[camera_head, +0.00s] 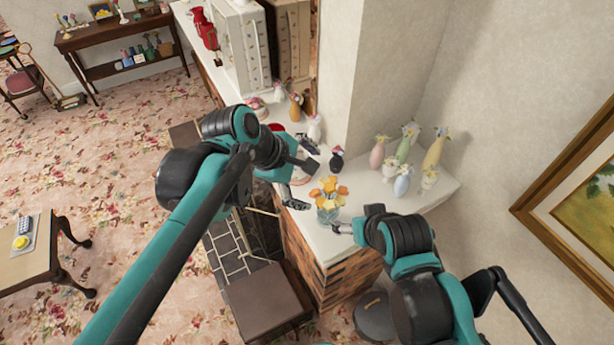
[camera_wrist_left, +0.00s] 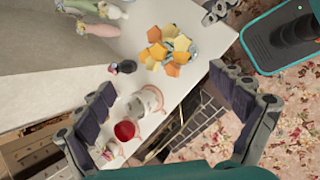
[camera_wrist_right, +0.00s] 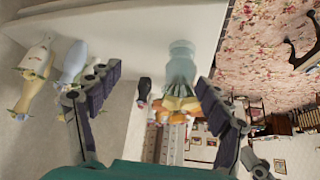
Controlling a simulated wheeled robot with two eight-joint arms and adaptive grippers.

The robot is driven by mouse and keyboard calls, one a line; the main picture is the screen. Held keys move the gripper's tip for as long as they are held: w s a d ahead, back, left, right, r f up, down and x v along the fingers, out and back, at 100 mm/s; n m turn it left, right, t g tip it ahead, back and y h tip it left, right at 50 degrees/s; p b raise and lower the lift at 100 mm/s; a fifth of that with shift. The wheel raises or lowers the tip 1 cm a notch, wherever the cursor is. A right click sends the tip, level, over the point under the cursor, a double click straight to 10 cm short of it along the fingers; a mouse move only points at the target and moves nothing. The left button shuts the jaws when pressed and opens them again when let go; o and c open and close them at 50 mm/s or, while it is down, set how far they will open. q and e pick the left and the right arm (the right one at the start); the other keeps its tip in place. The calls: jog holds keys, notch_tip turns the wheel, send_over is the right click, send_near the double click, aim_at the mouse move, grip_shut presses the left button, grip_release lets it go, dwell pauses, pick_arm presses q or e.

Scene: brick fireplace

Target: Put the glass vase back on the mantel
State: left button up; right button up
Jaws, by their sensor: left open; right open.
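The glass vase (camera_head: 327,215) is clear, pale teal, and holds orange and yellow flowers (camera_head: 329,188). It appears upright on the white mantel (camera_head: 440,192), near its front edge. My right gripper (camera_head: 356,219) is open just right of the vase. In the right wrist view the vase (camera_wrist_right: 180,66) shows beyond and between the spread fingers, and I see no grip on it. My left gripper (camera_head: 302,183) is open and empty, left of the flowers. In the left wrist view the flowers (camera_wrist_left: 168,50) lie beyond its fingers and hide most of the glass.
Several pastel vases (camera_head: 404,182) with flowers stand to the right on the mantel. A small dark vase (camera_head: 337,161) stands behind the flowers. A white vase (camera_wrist_left: 148,101) and a red one (camera_wrist_left: 125,130) show near my left gripper. A framed picture (camera_head: 540,205) hangs at right.

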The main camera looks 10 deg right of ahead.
pick_arm(q)
jog(key=shift+a+r, duration=0.2)
jog(key=shift+r, duration=0.1)
jog(key=s+a+f+m+t+y, duration=0.1)
jog(key=s+a+f+m+y, duration=0.1)
jog(key=a, duration=0.6)
jog(key=s+a+f+m+t+y, duration=0.2)
jog(key=s+a+f+m, duration=0.1)
jog(key=a+m, duration=0.3)
jog(key=s+a+f+m+t+y, duration=0.1)
jog(key=a+f+m, duration=0.3)
jog(key=a, duration=0.6)
jog(key=shift+s+a+f+m+y, duration=0.3)
jog(key=shift+s+a+m+y, duration=0.15)
jog(key=shift+s, duration=0.3)
